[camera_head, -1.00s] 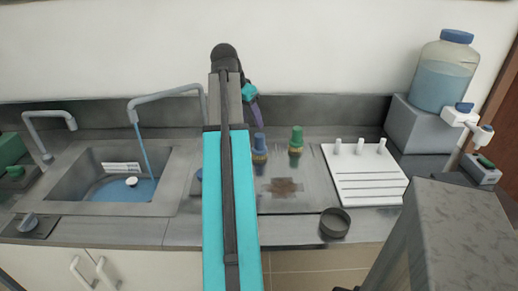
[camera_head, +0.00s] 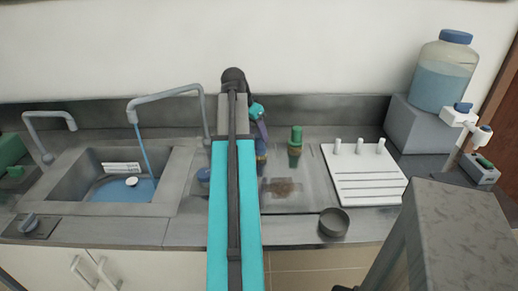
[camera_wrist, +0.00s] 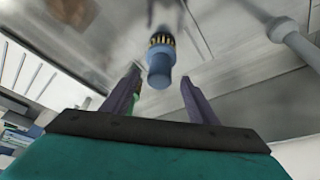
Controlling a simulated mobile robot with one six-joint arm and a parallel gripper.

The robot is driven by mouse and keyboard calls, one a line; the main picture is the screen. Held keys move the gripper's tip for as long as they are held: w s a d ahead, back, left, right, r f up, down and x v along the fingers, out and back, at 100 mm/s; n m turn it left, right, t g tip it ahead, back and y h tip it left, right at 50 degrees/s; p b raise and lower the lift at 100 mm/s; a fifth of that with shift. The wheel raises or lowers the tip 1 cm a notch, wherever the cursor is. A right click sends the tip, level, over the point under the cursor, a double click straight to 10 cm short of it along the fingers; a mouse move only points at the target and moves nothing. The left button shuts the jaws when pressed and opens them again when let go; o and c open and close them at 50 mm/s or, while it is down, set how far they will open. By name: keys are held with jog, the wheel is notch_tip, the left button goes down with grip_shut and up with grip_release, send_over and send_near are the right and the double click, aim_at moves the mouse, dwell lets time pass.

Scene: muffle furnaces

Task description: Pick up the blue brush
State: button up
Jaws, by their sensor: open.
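The blue brush (camera_head: 261,158) stands upright on the steel counter plate, partly hidden behind my gripper in the head view. In the wrist view the blue brush (camera_wrist: 160,72) shows its blue handle end towards the camera and its tan bristles beyond. My gripper (camera_head: 262,130) is open, with purple fingers just above the brush in the head view. In the wrist view the fingers of my gripper (camera_wrist: 160,84) lie on either side of the handle, with gaps on both sides. I cannot tell how far the handle reaches between them.
A green brush (camera_head: 295,143) stands close to the right of the blue one. A brown stain (camera_head: 281,187) and a dark round dish (camera_head: 334,222) lie in front. A white rack (camera_head: 365,185) is to the right. A sink (camera_head: 160,206) with taps is to the left.

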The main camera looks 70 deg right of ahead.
aim_at(258, 136)
jog(key=shift+f, duration=0.1)
jog(key=shift+p+x, duration=0.5)
jog(key=shift+x, duration=2)
jog(key=shift+a, duration=0.1)
jog(key=c, duration=0.8)
jog(key=shift+r+b, duration=0.35)
jog(key=shift+r, duration=1.25)
jog(key=shift+a+r, duration=0.15)
jog(key=shift+a, duration=0.05)
jog(key=a+r+b, duration=0.1)
jog(key=a+b, duration=0.1)
jog(key=a, duration=1.3)
jog(key=shift+a+r, duration=0.25)
jog(key=shift+a, duration=0.05)
